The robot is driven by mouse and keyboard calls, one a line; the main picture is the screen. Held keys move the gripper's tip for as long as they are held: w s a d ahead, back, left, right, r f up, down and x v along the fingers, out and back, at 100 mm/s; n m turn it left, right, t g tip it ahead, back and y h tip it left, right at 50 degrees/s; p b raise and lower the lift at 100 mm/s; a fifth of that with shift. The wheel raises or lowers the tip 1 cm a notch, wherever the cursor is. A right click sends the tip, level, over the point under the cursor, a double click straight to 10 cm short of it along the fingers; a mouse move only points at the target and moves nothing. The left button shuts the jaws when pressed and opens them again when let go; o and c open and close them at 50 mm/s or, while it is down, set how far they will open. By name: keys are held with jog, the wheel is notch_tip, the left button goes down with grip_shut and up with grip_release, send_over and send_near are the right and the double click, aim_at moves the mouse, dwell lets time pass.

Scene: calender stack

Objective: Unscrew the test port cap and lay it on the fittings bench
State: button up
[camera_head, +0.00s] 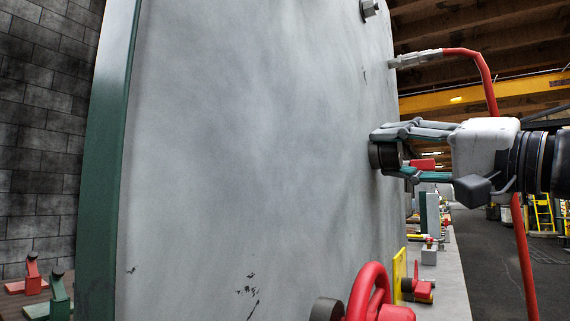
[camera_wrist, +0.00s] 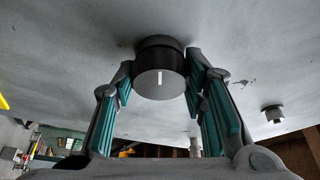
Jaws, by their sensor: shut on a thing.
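The test port cap (camera_wrist: 160,83) is a dark round cap with a white line on its face, set against a grey panel (camera_wrist: 60,45). It also shows in the head view (camera_head: 380,156) at the panel's right edge. My gripper (camera_head: 392,153) is shut on the cap, with one finger above and one below it. In the wrist view the teal-padded fingers of my gripper (camera_wrist: 160,70) stand on either side of the cap. The cap is at the panel surface; its thread is hidden.
A red hose (camera_head: 489,85) with a metal fitting hangs near my arm. A grey bench top (camera_head: 452,300) holding valves and fittings lies below right. A red handle (camera_head: 368,290) stands at the bottom. A hex bolt (camera_wrist: 273,113) juts from the panel.

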jog(key=shift+a+n+b, duration=0.1)
jog(key=shift+n+b, duration=0.7)
jog(key=shift+b, duration=0.8)
jog(key=o, duration=1.3)
jog(key=shift+c, duration=0.2)
